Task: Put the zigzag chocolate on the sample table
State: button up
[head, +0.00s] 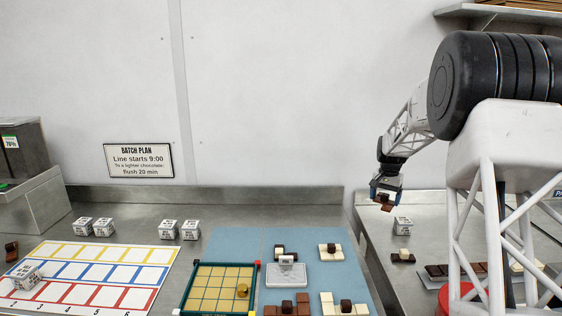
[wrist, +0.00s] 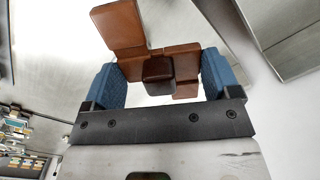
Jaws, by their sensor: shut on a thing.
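My gripper (head: 384,197) is at the right of the head view, raised above the right-hand steel surface. It is shut on a brown chocolate piece (head: 385,204). In the wrist view the piece (wrist: 174,50) sits between the blue finger pads of my gripper (wrist: 165,82). It is stepped, made of milk-brown blocks with one darker block on top, and looks like the zigzag chocolate. No label marks the sample table; the right-hand steel surface (head: 372,232) may be it.
A small white printed block (head: 402,226) and a cream-and-dark piece (head: 403,258) lie below my gripper, with brown bars (head: 445,270) to their right. A blue mat (head: 235,242) holds several pieces, a gridded tray (head: 196,290) and a grey stand (head: 285,275). A coloured chart (head: 95,272) lies left.

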jog(key=s+a+r+n, duration=0.2)
jog(key=a+n, duration=0.5)
jog(key=a, duration=1.2)
jog(key=shift+s+a+r, duration=0.15)
jog(key=shift+s+a, duration=0.1)
jog(key=shift+s, duration=0.4)
jog(key=shift+d, duration=0.1)
jog(key=w+d+m, duration=0.1)
jog(key=d+m, duration=0.1)
jog(key=d, duration=0.5)
jog(key=w+d+f+m, duration=0.1)
jog(key=d+m, duration=0.2)
jog(key=d, duration=0.4)
jog(key=w+d+f+m, duration=0.1)
jog(key=d+m, duration=0.1)
jog(key=d, duration=0.4)
jog(key=shift+w+d+f, duration=0.15)
jog(key=shift+d+f, duration=0.05)
jog(key=shift+d, duration=0.2)
jog(key=s+d+f+m, duration=0.1)
jog(key=d+m, duration=0.3)
jog(key=d, duration=0.8)
jog(key=s+d+f+m, duration=0.1)
jog(key=d+m, duration=0.4)
jog(key=d, duration=0.7)
jog(key=shift+s+f, duration=0.35)
jog(key=shift+f, duration=0.35)
send_over(445, 236)
jog(key=shift+f, duration=2.5)
jog(key=shift+f, duration=2.3)
